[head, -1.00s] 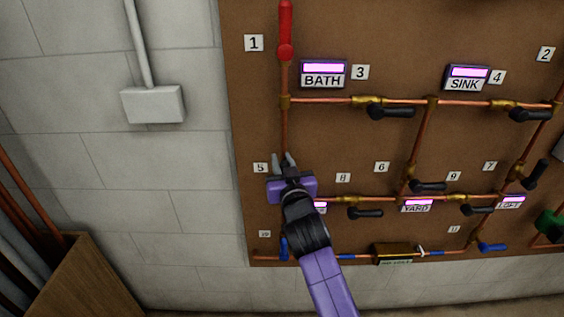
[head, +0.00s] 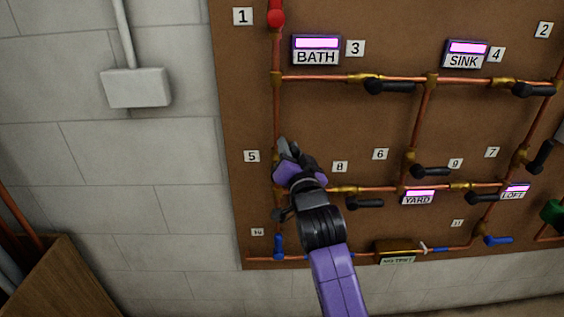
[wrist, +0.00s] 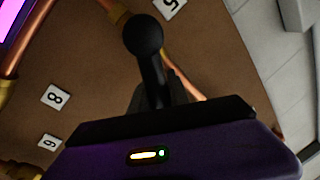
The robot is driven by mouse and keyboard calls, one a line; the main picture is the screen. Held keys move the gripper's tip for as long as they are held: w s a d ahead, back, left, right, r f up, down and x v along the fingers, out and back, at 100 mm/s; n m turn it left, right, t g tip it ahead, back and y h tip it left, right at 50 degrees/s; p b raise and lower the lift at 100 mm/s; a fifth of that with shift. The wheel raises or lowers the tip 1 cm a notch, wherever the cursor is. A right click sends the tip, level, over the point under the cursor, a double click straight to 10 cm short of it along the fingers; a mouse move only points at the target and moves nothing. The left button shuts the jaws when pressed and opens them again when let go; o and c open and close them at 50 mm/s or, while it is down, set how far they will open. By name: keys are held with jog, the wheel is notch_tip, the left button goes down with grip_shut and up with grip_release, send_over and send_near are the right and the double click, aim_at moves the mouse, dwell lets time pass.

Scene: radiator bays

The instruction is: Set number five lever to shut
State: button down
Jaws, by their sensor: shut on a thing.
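The number 5 label (head: 252,156) is on the brown board, left of a vertical copper pipe (head: 277,115). My gripper (head: 286,147) is at that pipe, just right of the label, and covers the valve in the head view. In the wrist view the number five lever (wrist: 150,65) is black with a round end. Its shaft runs down between my gripper's fingers (wrist: 153,95), which are shut on it. The lever lies at an angle to the copper pipe behind it. The label also shows in the wrist view (wrist: 172,4).
The red lever (head: 276,17) is above on the same pipe. Black levers 6 (head: 432,171) and 8 (head: 365,204) are to the right, and a blue lever (head: 278,246) is below. A wooden box (head: 62,285) stands at lower left.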

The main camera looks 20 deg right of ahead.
jog(key=s+d+f+m+h+b, duration=0.1)
jog(key=d+f+m+h+b, duration=0.2)
jog(key=m+b, duration=1)
notch_tip(320, 180, down, 3)
jog(key=b, duration=0.4)
jog(key=shift+d+r+m+h, duration=0.15)
jog(key=shift+d+m+h, duration=0.15)
jog(key=shift+m, duration=0.1)
jog(key=shift+b, duration=0.35)
jog(key=c, duration=1.3)
grip_release()
jog(key=shift+o, duration=0.2)
jog(key=shift+s+r, duration=0.1)
